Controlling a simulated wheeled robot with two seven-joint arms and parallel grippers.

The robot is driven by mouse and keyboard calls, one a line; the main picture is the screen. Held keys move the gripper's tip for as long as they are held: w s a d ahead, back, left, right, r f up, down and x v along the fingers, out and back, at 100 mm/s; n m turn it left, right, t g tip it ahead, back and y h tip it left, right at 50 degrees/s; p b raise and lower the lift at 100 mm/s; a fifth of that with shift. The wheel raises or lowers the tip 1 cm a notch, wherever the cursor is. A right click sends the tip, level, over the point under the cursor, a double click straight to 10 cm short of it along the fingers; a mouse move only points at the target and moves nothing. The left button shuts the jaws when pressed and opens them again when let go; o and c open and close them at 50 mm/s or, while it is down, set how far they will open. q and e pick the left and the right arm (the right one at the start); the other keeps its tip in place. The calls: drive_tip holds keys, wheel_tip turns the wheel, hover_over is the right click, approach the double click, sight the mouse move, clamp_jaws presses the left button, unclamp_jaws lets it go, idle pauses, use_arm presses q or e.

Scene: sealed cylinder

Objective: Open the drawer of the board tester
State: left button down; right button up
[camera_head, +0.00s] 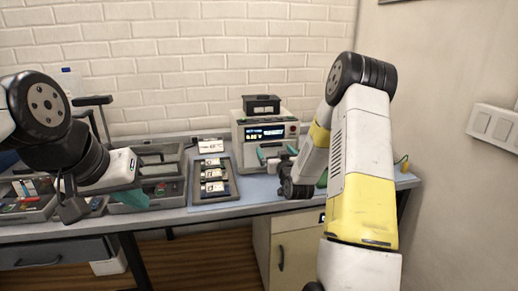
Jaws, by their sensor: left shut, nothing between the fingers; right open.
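The board tester (240,131) is a pale box with a lit display, at the back of the bench right of centre. A dark box (262,104) sits on its top. My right gripper (272,160) is open in front of the tester's lower front, its teal fingertip close to that face; I cannot tell whether it touches. My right gripper and arm hide part of the lower front, so the drawer and its handle cannot be made out. My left gripper (136,199) is shut and empty, over the grey bins at the left, well away from the tester.
A dark tray (232,189) with several boards lies on the blue mat (262,193) left of my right gripper. Grey bins (172,199) fill the left bench. A wall stands close on the right. A cabinet (296,262) is under the bench.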

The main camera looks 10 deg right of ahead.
sight(272, 146)
drive_tip(key=shift+w, duration=1.8)
